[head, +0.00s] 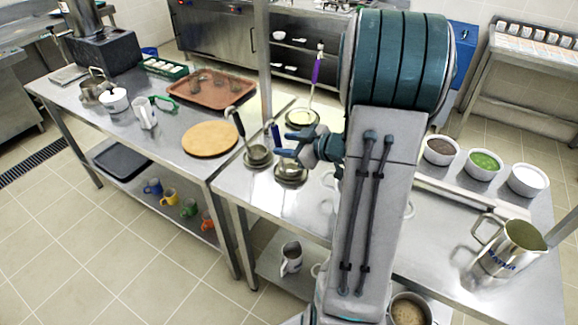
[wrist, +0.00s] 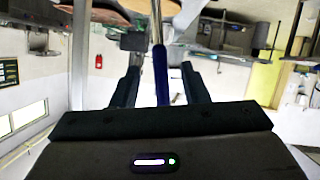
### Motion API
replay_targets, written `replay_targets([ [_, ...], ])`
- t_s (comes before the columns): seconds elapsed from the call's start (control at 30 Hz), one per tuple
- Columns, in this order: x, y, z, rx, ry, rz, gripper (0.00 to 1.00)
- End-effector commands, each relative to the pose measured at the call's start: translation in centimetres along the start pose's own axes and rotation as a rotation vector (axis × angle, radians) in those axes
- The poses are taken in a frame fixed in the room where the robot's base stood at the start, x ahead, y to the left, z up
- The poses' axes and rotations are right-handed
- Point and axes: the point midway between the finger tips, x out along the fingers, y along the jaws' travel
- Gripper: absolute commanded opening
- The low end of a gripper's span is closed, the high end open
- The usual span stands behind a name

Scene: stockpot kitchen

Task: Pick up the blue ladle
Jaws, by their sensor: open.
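The blue ladle (head: 275,133) stands in the head view with its handle up, just left of my gripper. Its metal bowl (head: 290,174) appears to be below, on the steel table. My gripper (head: 284,144) is open, its fingers pointing left toward the handle. In the wrist view the blue handle (wrist: 161,78) runs upright between the two spread fingers of my gripper (wrist: 161,84), with a gap on each side. I cannot tell how deep it lies between them.
A black-handled ladle (head: 236,123) stands close on the left and a purple-handled ladle (head: 316,71) behind. A round wooden board (head: 210,139) lies further left. Bowls with brown (head: 440,149), green (head: 484,163) and white (head: 528,179) contents and a steel pitcher (head: 508,247) are at right.

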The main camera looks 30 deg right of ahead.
Motion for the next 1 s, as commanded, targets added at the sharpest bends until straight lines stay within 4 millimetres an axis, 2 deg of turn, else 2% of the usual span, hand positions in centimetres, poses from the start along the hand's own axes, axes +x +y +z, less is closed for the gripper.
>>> replay_targets([
  [0.13,1.2,0.0,-0.1,0.001,-0.001,-0.002,0.41],
  [0.4,4.8,-0.1,0.0,0.001,0.000,-0.002,0.41],
  [0.7,5.4,-0.1,0.0,0.000,0.000,0.001,0.41],
  [0.73,5.4,-0.1,0.0,0.000,0.000,0.001,0.35],
  [0.87,5.4,-0.1,0.0,0.000,0.000,0.001,0.00],
  [1.0,5.4,-0.1,0.0,-0.001,0.001,0.001,0.00],
])
